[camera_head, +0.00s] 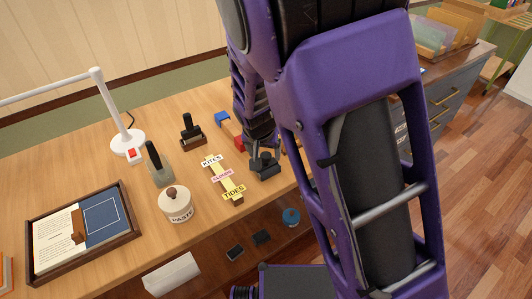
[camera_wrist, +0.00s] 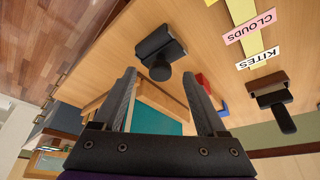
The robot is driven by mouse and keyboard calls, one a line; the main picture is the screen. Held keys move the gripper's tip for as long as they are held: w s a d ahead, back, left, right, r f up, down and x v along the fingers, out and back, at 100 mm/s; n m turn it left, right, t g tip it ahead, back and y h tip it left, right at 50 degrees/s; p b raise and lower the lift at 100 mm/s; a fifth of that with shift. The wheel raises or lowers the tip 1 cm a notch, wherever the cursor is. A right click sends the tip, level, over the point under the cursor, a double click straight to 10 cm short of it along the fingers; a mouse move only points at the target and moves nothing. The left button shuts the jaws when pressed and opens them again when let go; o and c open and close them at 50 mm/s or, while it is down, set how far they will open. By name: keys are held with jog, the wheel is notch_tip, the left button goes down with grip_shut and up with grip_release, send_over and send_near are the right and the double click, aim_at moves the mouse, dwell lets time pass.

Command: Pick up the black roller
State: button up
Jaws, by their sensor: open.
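The black roller (camera_head: 264,166) lies on the wooden desk near its front edge, right of a strip of word labels. In the wrist view the black roller (camera_wrist: 158,50) shows as a dark block with a round knob, just beyond my fingertips. My gripper (camera_wrist: 158,74) is open, with nothing between its fingertips. In the head view my gripper (camera_head: 260,138) is just behind the roller and partly hidden by my arm. I cannot tell from these views whether it touches the roller.
The label strip (camera_head: 223,180) lies left of the roller. A brown stamp (camera_head: 192,134), a grey-based stamp (camera_head: 159,162), a paste jar (camera_head: 175,204), a framed tray (camera_head: 126,212) and a white lamp (camera_head: 127,142) stand farther left. A red-and-blue object (camera_head: 229,128) lies behind. A teal panel (camera_wrist: 150,119) shows between my fingers.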

aim_at(266, 155)
jog(key=x, duration=0.5)
jog(key=shift+w+r+b, duration=0.2)
jog(key=shift+w+b, duration=0.1)
grip_shut()
